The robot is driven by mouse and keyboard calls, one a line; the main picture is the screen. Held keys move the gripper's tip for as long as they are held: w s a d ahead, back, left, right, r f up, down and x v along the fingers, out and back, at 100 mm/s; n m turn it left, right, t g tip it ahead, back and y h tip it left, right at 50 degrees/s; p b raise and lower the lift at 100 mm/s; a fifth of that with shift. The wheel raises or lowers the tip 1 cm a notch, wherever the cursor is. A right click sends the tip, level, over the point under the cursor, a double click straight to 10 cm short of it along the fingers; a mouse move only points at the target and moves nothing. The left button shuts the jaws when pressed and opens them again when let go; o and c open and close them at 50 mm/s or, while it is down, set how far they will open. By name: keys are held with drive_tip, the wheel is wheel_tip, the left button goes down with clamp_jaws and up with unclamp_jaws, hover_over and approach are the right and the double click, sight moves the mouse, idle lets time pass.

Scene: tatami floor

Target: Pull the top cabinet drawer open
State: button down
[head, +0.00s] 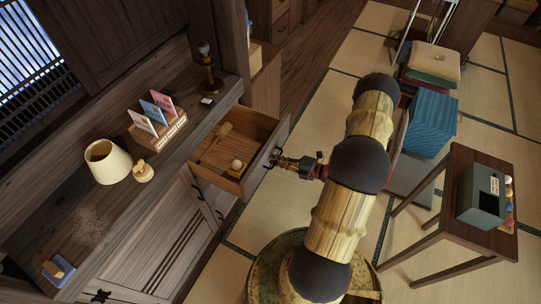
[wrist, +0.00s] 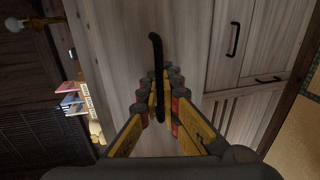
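The top cabinet drawer (head: 250,132) stands pulled out from the wooden cabinet in the head view, and its inside is visible. Its pale wood front (wrist: 112,50) fills much of the wrist view. A dark curved handle (wrist: 154,45) runs between the fingers of my gripper (wrist: 163,88). The fingers close in around the handle from both sides, and their tips hide part of it. In the head view my gripper (head: 282,161) is at the drawer front, at the handle.
The drawer holds a small wooden tool (head: 222,131) and a pale round item (head: 236,165). A lamp (head: 108,161) and a card rack (head: 160,134) stand on the cabinet top. A side table (head: 461,165) stands at right. Open tatami (head: 340,95) lies behind my arm.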

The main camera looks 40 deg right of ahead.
drive_tip(key=shift+s+d, duration=0.1)
drive_tip(key=shift+s, duration=0.05)
drive_tip(key=c, duration=2.3)
unclamp_jaws()
drive_tip(key=v, duration=1.2)
